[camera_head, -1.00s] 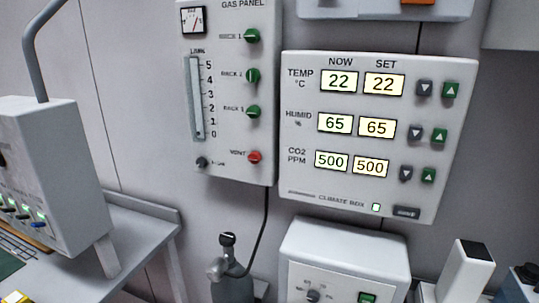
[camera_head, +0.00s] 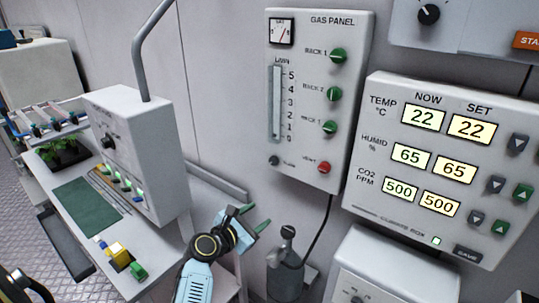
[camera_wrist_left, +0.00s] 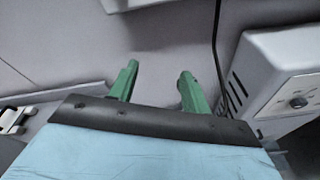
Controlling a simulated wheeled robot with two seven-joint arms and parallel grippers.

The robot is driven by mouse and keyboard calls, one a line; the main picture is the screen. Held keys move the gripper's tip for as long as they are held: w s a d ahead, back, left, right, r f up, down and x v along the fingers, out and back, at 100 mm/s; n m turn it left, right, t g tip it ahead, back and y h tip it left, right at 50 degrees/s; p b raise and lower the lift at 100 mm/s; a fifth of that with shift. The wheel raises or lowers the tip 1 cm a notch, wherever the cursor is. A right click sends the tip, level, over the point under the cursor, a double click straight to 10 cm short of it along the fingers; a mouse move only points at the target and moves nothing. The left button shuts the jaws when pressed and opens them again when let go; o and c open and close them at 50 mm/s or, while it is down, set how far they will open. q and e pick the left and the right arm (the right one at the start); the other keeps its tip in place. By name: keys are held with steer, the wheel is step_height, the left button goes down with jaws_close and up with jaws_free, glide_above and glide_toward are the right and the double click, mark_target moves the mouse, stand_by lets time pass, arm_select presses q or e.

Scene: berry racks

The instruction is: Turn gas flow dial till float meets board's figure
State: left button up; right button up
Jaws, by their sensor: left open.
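The gas panel (camera_head: 304,160) hangs on the wall in the head view. Its flow dial (camera_head: 273,160) is the small dark knob at the lower left, below the float tube (camera_head: 275,104), which is marked 0 to 5. The float is too small to make out. No board with a figure can be identified. My left gripper (camera_head: 258,217) is below and left of the panel, apart from it. In the left wrist view its two green fingers (camera_wrist_left: 157,88) are spread and empty, facing bare wall. My right gripper is not in view.
Green rack knobs (camera_head: 338,55) and a red vent knob (camera_head: 324,167) sit near the tube. A climate box (camera_head: 390,212) is at right. A gas cylinder (camera_head: 285,270) stands below the panel. A bench (camera_head: 150,262) with a grey machine (camera_head: 150,165) is at left.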

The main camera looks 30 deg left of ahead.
mark_target(272, 162)
arm_select(q)
steer(key=a+r+n+t+y, duration=0.1)
steer(key=a+r+n+t, duration=0.1)
steer(key=a+r+n, duration=0.35)
steer(key=w, duration=0.4)
steer(key=w+d+r, duration=0.1)
steer(key=w, duration=0.4)
steer(key=w+r, duration=0.1)
steer(key=w, duration=0.3)
steer(key=shift+w+d+r, duration=0.15)
steer(key=shift+w+d, duration=0.1)
steer(key=shift+w, duration=0.1)
steer(key=c, duration=1)
